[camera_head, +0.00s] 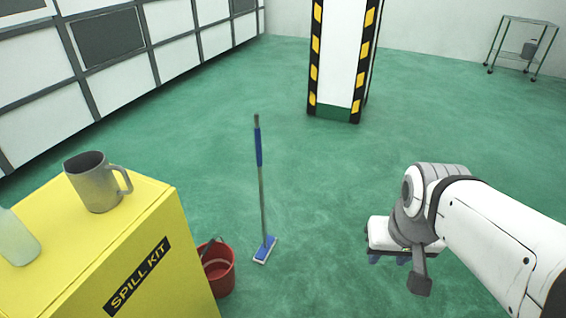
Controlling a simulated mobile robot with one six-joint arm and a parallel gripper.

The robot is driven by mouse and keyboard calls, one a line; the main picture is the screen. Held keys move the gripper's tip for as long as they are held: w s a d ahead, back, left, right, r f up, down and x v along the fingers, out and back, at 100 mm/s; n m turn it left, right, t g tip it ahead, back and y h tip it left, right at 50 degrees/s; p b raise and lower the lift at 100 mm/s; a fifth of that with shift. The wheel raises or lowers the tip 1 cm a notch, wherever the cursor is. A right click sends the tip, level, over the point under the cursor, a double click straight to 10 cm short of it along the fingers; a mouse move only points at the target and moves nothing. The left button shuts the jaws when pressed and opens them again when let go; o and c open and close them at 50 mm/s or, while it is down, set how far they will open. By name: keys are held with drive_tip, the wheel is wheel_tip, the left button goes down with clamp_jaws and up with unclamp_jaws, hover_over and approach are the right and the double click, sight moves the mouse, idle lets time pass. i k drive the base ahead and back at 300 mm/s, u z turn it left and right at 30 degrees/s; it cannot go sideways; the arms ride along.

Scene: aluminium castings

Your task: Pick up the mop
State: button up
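The mop (262,190) stands upright on the green floor near the middle of the view. It has a long grey pole, a blue grip near the top and a flat blue head (265,249) on the floor. My gripper (389,260) is at the lower right, well to the right of the mop and apart from it. It points downward, and only the short dark ends of its fingers show below the white body. I cannot tell whether the fingers are apart. No object shows in it.
A red bucket (222,272) stands left of the mop head. A yellow spill kit cabinet (185,255) fills the lower left, with a grey mug (93,184) and a pale bottle (17,240) on top. A striped pillar (338,60) and a cart (527,54) stand behind. Floor between mop and gripper is clear.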

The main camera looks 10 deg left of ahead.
sight(269, 242)
drive_tip(key=u, duration=0.05)
drive_tip(key=i, duration=2.4)
drive_tip(key=u, duration=1.25)
